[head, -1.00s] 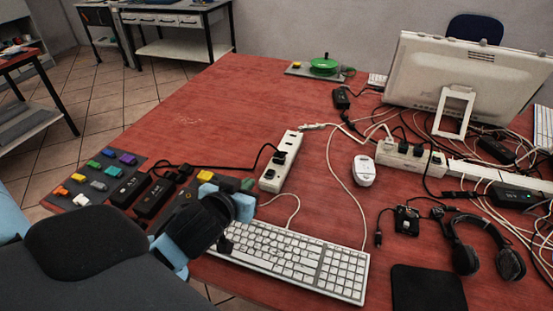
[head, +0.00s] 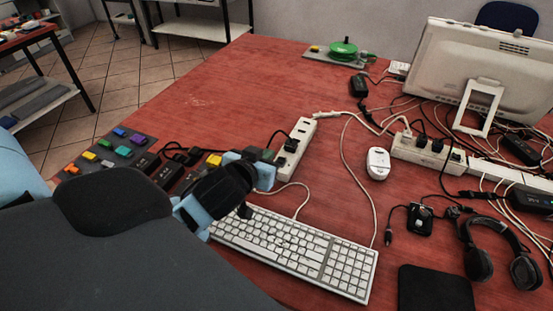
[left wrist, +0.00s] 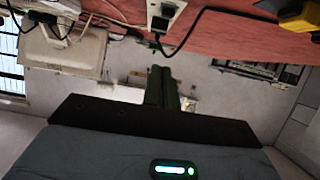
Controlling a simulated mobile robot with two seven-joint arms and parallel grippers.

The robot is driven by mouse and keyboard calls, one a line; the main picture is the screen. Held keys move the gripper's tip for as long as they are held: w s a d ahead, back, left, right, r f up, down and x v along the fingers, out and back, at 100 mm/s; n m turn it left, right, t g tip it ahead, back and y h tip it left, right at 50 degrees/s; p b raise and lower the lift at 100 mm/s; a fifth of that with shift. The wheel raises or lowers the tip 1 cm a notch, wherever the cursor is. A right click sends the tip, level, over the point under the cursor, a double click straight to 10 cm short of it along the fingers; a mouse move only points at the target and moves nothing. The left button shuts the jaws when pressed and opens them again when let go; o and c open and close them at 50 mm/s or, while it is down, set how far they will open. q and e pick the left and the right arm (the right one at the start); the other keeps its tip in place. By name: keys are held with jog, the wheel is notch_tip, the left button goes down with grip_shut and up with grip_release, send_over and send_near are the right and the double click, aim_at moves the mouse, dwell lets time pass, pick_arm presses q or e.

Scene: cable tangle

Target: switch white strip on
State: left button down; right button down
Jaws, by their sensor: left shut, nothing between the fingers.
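A white power strip (head: 302,132) lies on the red table, with a black plug and cable in its near end. A second white strip (head: 428,154) with several plugs lies farther right, below the monitor. My left gripper (head: 256,170) is just left of the near end of the first strip and above the table. In the left wrist view, the dark fingers (left wrist: 161,82) are together and empty, and a white strip (left wrist: 166,12) with a black plug shows at the top. My right gripper is not in view. I cannot make out a switch state.
A white keyboard (head: 292,252) lies just in front of my left gripper. A white mouse (head: 378,162), headphones (head: 480,262) and tangled cables fill the right side. Coloured blocks and black adapters (head: 165,174) lie left. The table's far left middle is clear.

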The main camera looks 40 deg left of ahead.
pick_arm(q)
send_over(281, 159)
jog(key=s, duration=0.2)
jog(key=f, duration=0.3)
jog(key=shift+d, duration=0.2)
jog(key=f, duration=0.2)
jog(key=shift+s+d+f+b, duration=0.1)
jog(key=shift+s+f+b, duration=0.25)
jog(key=shift+b, duration=0.05)
jog(key=shift+s+f, duration=0.1)
jog(key=shift+f, duration=0.45)
jog(key=shift+s+d+f, duration=0.1)
jog(key=shift+s+f, duration=0.1)
jog(key=shift+f, duration=0.3)
